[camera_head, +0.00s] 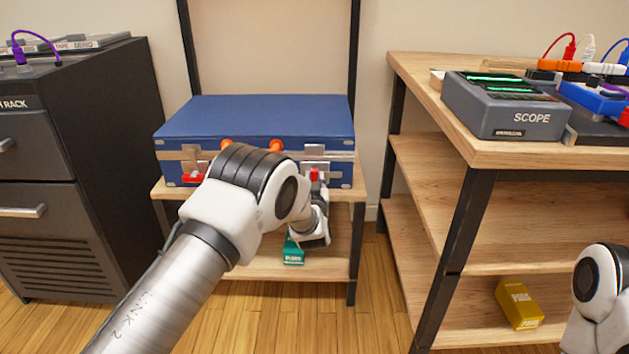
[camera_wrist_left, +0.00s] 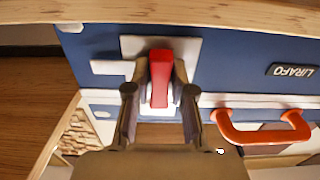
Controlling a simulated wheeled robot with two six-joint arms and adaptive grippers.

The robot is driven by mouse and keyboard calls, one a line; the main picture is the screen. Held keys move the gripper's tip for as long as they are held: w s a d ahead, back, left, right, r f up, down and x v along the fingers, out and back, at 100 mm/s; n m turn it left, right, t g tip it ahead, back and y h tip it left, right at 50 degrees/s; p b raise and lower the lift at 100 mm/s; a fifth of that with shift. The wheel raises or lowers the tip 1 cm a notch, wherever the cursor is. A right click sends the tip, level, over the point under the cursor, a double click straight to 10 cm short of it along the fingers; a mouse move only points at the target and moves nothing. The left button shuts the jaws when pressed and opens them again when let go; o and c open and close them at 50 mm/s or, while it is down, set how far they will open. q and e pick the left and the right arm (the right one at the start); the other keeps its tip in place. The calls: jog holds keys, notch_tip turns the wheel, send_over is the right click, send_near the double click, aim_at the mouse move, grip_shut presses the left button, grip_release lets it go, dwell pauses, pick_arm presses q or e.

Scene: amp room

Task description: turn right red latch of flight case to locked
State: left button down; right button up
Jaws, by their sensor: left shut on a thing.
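The blue flight case (camera_head: 255,115) lies on a wooden shelf, its lid closed. Its right red latch (camera_head: 314,174) stands upright at the right of the front face, below a metal plate. In the left wrist view the latch (camera_wrist_left: 161,78) is between the fingers of my left gripper (camera_wrist_left: 160,82), which is shut on it. In the head view my left gripper (camera_head: 317,192) reaches the case front, its fingers partly hidden by my arm. The left red latch (camera_head: 192,178) lies flat. My right gripper is out of view; only part of that arm shows.
The orange handle (camera_wrist_left: 262,130) is beside the gripped latch. A teal box (camera_head: 293,250) is on the lower shelf. A dark rack (camera_head: 110,120) stands left; a wooden bench (camera_head: 430,90) with a scope (camera_head: 510,105) stands right. A yellow box (camera_head: 519,304) lies on its bottom shelf.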

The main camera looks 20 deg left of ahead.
pick_arm(q)
jog(key=shift+n, duration=0.3)
jog(key=n+p, duration=0.2)
jog(key=n, duration=0.1)
jog(key=shift+r, duration=0.1)
jog(key=n+p, duration=0.1)
jog(key=n, duration=0.4)
jog(key=n+p, duration=0.1)
jog(key=n, duration=0.3)
jog(key=shift+n+p, duration=0.3)
jog(key=shift+p, duration=0.05)
jog(key=n+p, duration=0.1)
jog(key=n, duration=0.3)
jog(key=shift+n, duration=0.4)
jog(key=c, duration=1)
grip_release()
